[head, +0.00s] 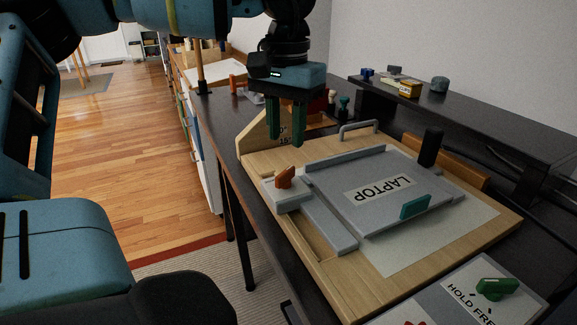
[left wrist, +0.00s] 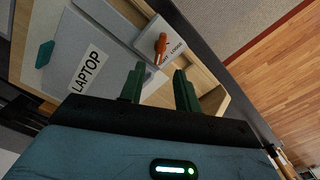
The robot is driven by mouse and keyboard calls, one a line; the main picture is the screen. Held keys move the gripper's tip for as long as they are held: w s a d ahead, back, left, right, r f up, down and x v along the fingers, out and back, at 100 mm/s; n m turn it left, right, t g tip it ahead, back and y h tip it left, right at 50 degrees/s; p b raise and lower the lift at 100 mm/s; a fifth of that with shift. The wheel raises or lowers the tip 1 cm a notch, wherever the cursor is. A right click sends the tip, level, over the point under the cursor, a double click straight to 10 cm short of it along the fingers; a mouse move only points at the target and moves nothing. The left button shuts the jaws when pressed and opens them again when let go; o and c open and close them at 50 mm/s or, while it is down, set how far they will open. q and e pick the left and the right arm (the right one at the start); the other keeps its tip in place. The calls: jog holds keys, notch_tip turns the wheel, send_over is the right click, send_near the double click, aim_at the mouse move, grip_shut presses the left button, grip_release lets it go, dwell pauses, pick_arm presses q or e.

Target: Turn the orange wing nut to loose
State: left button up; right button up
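My left gripper (head: 287,142) hangs above the board, behind the wing nut in the head view. Its two green fingers (left wrist: 157,72) are apart with nothing between them, and they do not touch the wing nut. The grey plate labelled LAPTOP (head: 378,190) lies beside the block. My right gripper is not in view.
A teal tab (head: 415,207) stands on the laptop plate. A black post (head: 431,147) rises at the board's far right. A green knob (head: 497,287) sits on a HOLD FREE panel at the front right. A dark raised shelf (head: 480,115) runs along the wall.

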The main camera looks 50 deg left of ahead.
aim_at(286, 170)
pick_arm(q)
notch_tip(286, 170, down, 7)
jog(key=shift+f, duration=0.15)
jog(key=shift+c, duration=0.4)
grip_shut()
